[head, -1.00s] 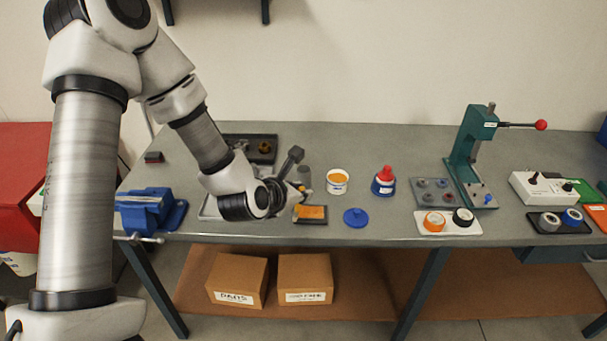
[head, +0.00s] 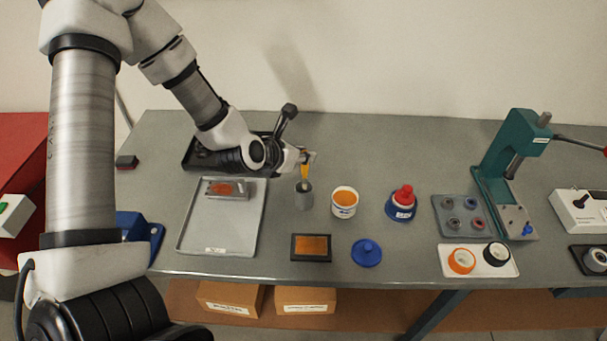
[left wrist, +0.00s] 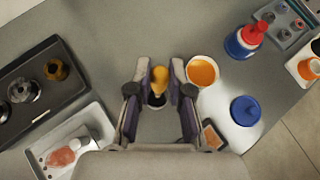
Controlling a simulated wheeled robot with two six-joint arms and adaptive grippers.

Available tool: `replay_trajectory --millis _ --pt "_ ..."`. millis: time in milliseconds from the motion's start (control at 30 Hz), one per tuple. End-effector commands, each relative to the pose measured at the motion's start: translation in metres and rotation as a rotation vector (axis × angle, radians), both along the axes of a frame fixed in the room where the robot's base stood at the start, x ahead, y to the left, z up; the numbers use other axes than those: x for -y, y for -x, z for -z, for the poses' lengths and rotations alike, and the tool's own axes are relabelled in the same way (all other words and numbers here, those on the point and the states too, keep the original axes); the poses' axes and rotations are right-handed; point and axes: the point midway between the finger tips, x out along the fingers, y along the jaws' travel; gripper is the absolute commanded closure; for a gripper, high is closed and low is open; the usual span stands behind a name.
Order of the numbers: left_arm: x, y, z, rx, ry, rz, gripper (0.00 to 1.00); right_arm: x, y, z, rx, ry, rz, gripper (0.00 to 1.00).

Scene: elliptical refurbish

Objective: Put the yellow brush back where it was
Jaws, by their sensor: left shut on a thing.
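The yellow brush (head: 305,171) is held by my left gripper (head: 305,157), whose fingers are shut on it. The brush points down over a small grey cup (head: 304,199), with its lower end at the cup's mouth. I cannot tell how far inside it reaches. In the left wrist view the yellow brush (left wrist: 159,77) shows between the fingertips of my left gripper (left wrist: 160,85), with the dark cup opening (left wrist: 156,100) just below it. My right gripper is not in view.
A white tub of orange paste (head: 344,203) stands right of the cup. A dark pad with an orange top (head: 311,247) and a blue lid (head: 366,254) lie in front. A grey tray (head: 222,238) lies left. A blue-red bottle (head: 402,203) stands farther right.

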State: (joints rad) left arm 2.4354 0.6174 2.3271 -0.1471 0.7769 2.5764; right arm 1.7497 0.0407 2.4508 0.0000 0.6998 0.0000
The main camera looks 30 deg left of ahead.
Motion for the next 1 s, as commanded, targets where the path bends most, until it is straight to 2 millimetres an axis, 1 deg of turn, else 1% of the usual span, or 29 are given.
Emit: replay_trajectory --millis 33,333,567,767,800,833,1000 --pt "0.0 0.001 0.01 -0.006 -0.001 0.001 1.0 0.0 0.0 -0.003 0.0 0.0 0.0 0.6" --pt "0.0 0.0 0.054 -0.002 -0.001 0.001 1.0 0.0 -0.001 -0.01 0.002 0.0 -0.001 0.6" --pt "0.0 0.0 0.057 0.001 0.001 0.0 1.0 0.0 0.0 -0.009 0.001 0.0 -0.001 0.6" --pt "0.0 0.0 0.062 0.001 0.001 -0.001 1.0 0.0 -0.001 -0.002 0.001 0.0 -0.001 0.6" --pt "0.0 0.0 0.06 0.001 0.001 -0.001 0.67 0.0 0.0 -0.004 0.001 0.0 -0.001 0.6" --pt "0.0 0.0 0.06 0.001 0.001 -0.001 0.56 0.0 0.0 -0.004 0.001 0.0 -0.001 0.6" --pt "0.0 0.0 0.06 0.001 0.001 -0.001 0.56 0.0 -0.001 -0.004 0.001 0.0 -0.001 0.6"
